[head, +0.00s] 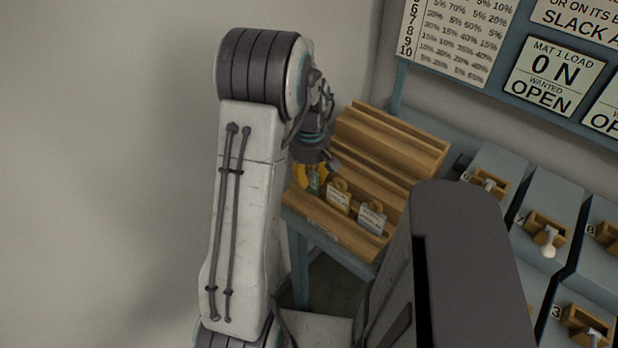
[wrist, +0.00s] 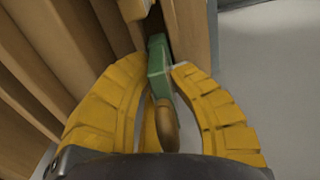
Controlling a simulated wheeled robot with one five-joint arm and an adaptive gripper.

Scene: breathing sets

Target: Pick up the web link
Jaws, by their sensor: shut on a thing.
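My gripper (head: 311,178) has its yellow fingers down at the left end of a wooden rack. In the wrist view, the fingers (wrist: 162,70) are closed around a green link (wrist: 158,67) with a brown, rounded loop (wrist: 167,125) at its near end. The green link still sits at the slot of the rack; I cannot tell whether it is clear of it. The green shows only as a sliver in the head view. Two pale tagged links with wooden loops (head: 339,197) (head: 371,218) stand to its right. I cannot read which is the web link.
The stepped wooden rack (head: 385,145) stands on a blue-grey stand (head: 297,250). To the right are blue-grey blocks with levers (head: 548,240). A wall board with printed signs (head: 550,78) is above. The left wall area is bare.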

